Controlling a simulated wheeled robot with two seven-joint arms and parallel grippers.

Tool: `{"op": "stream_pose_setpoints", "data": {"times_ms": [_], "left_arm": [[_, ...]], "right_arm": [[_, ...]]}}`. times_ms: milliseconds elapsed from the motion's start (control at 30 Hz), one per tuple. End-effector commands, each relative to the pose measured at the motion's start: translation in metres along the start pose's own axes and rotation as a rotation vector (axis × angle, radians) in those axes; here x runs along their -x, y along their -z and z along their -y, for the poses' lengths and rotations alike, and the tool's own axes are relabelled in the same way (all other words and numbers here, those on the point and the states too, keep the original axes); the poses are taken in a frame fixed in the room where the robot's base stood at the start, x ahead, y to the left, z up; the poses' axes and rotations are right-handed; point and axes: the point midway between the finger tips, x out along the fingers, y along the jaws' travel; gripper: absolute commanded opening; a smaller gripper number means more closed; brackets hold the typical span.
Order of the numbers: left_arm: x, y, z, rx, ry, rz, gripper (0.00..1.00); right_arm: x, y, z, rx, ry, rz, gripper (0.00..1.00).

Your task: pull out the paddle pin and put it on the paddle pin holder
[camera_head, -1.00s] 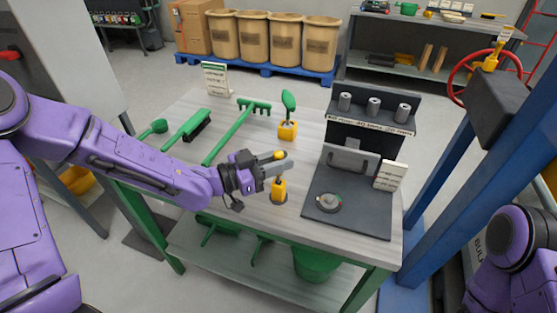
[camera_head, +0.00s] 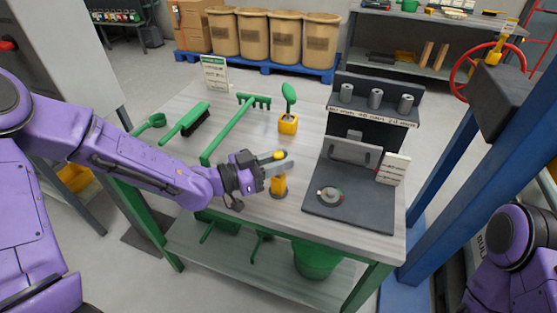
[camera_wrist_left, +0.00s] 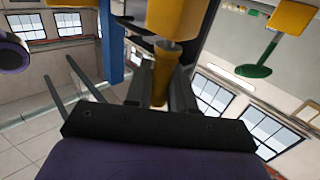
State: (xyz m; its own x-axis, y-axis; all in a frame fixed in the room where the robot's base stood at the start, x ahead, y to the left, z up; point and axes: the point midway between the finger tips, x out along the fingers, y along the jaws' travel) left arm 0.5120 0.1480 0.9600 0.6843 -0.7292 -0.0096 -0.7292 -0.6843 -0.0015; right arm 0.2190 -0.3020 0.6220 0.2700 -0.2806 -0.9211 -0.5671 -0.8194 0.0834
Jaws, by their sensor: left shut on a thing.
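My left gripper (camera_head: 279,167) is shut on a yellow piece (camera_head: 279,155), which I take to be the paddle pin; its rounded top shows above the fingers. In the left wrist view the tapered yellow pin (camera_wrist_left: 161,75) stands between the two dark fingers. Directly below it on the table stands an upright yellow post on a dark round base (camera_head: 278,186), apparently the pin holder. It looks like a wide yellow cylinder in the left wrist view (camera_wrist_left: 180,15). My right gripper is out of view.
A dark plate with a round dial (camera_head: 329,195) lies right of the post. A yellow block (camera_head: 288,124) holding a green paddle stands behind. A red handwheel (camera_head: 466,80) is at the far right.

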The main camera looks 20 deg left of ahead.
Motion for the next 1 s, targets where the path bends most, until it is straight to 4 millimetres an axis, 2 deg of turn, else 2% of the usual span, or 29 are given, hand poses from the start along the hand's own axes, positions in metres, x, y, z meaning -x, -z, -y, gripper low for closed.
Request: {"op": "stream_pose_setpoints", "data": {"times_ms": [267,300,367,400,633,733,867,1000], "left_arm": [[0.000,-0.008,0.000,0.000,0.000,0.000,0.00],[0.000,-0.007,0.000,0.000,0.000,0.000,0.30],[0.000,-0.007,0.000,0.000,0.000,0.000,0.49],[0.000,-0.007,0.000,0.000,0.000,0.000,0.53],[0.000,-0.007,0.000,0.000,0.000,0.001,0.53],[0.006,-0.007,0.000,0.000,0.001,0.001,0.53],[0.031,-0.007,0.000,0.000,0.003,-0.002,0.53],[0.066,-0.006,0.001,-0.003,0.002,-0.001,0.53]], "right_arm": [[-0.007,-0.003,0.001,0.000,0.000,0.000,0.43],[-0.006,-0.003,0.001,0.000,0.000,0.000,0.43],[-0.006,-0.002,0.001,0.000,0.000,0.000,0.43],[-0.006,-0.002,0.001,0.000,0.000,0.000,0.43],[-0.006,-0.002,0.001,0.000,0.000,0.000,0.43],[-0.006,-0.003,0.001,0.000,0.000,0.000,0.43],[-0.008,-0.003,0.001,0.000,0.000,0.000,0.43],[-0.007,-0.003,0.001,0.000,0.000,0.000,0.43]]}}
